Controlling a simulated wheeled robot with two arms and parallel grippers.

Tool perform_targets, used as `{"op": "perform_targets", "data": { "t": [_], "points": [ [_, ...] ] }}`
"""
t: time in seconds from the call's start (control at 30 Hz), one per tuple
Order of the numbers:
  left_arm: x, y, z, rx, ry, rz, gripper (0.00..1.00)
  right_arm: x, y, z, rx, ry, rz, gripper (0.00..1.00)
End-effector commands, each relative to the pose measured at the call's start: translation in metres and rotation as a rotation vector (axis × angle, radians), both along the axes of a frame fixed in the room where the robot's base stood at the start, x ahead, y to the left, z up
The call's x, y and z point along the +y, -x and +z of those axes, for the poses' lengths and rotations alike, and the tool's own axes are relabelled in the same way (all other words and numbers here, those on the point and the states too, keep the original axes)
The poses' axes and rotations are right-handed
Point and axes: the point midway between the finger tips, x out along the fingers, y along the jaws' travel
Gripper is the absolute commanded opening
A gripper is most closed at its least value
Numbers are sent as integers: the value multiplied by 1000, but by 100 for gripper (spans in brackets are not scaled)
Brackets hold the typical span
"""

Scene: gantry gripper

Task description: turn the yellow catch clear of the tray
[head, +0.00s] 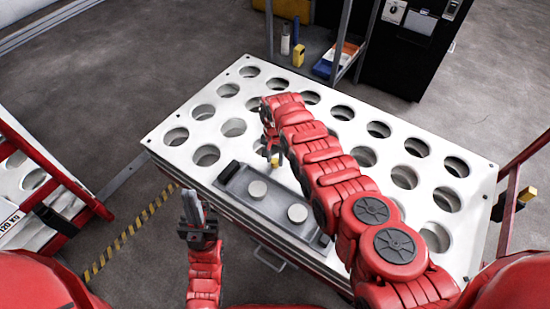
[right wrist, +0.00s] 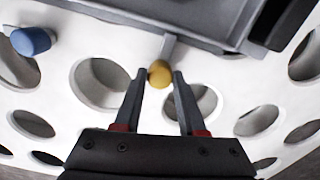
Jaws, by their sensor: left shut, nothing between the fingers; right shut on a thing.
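The yellow catch (right wrist: 160,73) shows in the right wrist view as a round knob on a thin grey bar that reaches toward the edge of the grey tray (right wrist: 205,30). My right gripper (right wrist: 160,76) is shut on the knob, one finger on each side. In the head view the tray (head: 278,202) lies on the near part of a white holed table, with two pale discs in it. The yellow of the catch (head: 275,161) shows at its far side, below my right gripper (head: 270,152), which my arm partly hides. My left gripper (head: 193,207) is shut and empty, left of the tray.
The white table top (head: 215,88) has rows of round holes. A blue cylinder (right wrist: 31,41) stands on it in the right wrist view. A red-framed rack (head: 45,190) stands at the left, and a black cabinet (head: 418,45) at the back right.

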Motion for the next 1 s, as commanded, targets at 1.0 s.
{"op": "perform_targets", "data": {
  "t": [1.0],
  "points": [
    [0,0,-5,0,0,0,0,0,-1,0,-3,0,507,0]
  ]
}}
